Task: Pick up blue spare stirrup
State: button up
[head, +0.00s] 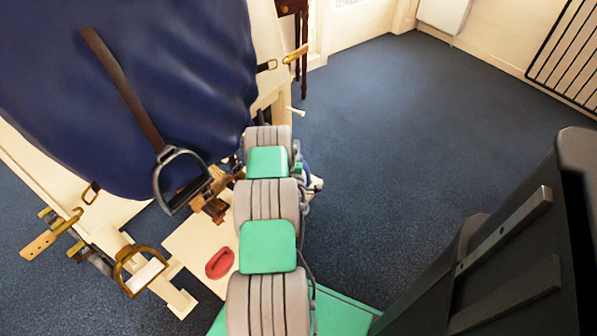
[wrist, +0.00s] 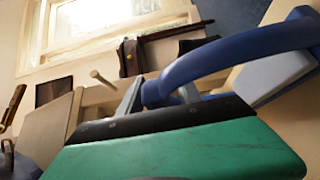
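The blue spare stirrup (wrist: 225,62) is large and close in the wrist view, a blue arch with a pale grey tread (wrist: 272,84), lying tilted to the right. My gripper (wrist: 160,95) has its two grey fingers either side of the stirrup's narrow blue end and appears closed on it. The green and black palm covers the lower part of that view. In the head view my arm hides the gripper and most of the stirrup; only a small blue edge with a pale patch (head: 315,184) shows right of the arm's end.
A navy-covered saddle stand (head: 190,60) fills the upper left, with a dark stirrup (head: 178,180) hanging on a brown strap. A brass-coloured stirrup (head: 140,270) and a red oval item (head: 219,263) are at lower left. Open blue carpet (head: 400,130) is to the right.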

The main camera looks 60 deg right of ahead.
grip_shut()
